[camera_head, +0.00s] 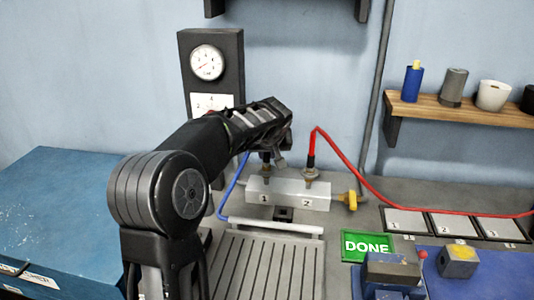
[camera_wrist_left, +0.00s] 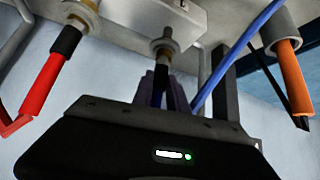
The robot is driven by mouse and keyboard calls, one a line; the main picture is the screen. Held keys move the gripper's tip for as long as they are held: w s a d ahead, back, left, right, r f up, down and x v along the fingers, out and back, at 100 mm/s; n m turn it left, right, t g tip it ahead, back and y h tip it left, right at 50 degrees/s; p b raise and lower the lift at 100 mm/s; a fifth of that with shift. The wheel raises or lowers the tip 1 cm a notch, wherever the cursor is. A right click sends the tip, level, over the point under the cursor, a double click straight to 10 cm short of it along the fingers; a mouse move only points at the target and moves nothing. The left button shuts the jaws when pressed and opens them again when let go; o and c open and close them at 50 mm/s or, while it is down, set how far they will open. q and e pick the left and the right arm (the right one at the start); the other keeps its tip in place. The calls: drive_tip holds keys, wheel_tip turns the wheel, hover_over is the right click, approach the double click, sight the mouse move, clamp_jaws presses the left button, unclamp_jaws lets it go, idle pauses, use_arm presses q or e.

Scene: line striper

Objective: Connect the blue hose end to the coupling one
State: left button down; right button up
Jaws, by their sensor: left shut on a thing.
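The grey manifold block (camera_head: 289,194) has "1" and "2" on its front. My left gripper (camera_head: 278,152) is over its left end, at coupling one (camera_head: 265,170), and partly hides it. In the left wrist view my left gripper (camera_wrist_left: 167,92) is shut on the black sleeve of the blue hose end (camera_wrist_left: 163,67). The sleeve lines up with the metal coupling one (camera_wrist_left: 163,47) and seems to meet it; I cannot tell whether it is locked. The blue hose (camera_head: 234,188) hangs left of the block. My right gripper is not in view.
A red hose (camera_head: 349,165) sits in coupling two (camera_head: 311,175), close beside my gripper. A yellow valve handle (camera_head: 352,200) is at the block's right end. A gauge panel (camera_head: 212,75) stands behind. A green DONE plate (camera_head: 368,246) and numbered pads (camera_head: 405,222) lie to the right.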

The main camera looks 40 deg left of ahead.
use_arm(q)
drive_tip(key=shift+f+b, duration=0.3)
drive_tip(key=c, duration=1.2)
unclamp_jaws()
drive_tip(key=shift+c, duration=0.2)
drive_tip(key=shift+o, duration=0.5)
drive_tip(key=shift+o, duration=1.2)
drive_tip(key=shift+s+d+r, duration=0.1)
drive_tip(key=shift+r, duration=0.05)
drive_tip(key=v, duration=0.7)
drive_tip(key=shift+s+b, duration=0.2)
drive_tip(key=shift+b, duration=0.2)
drive_tip(key=shift+d, duration=0.15)
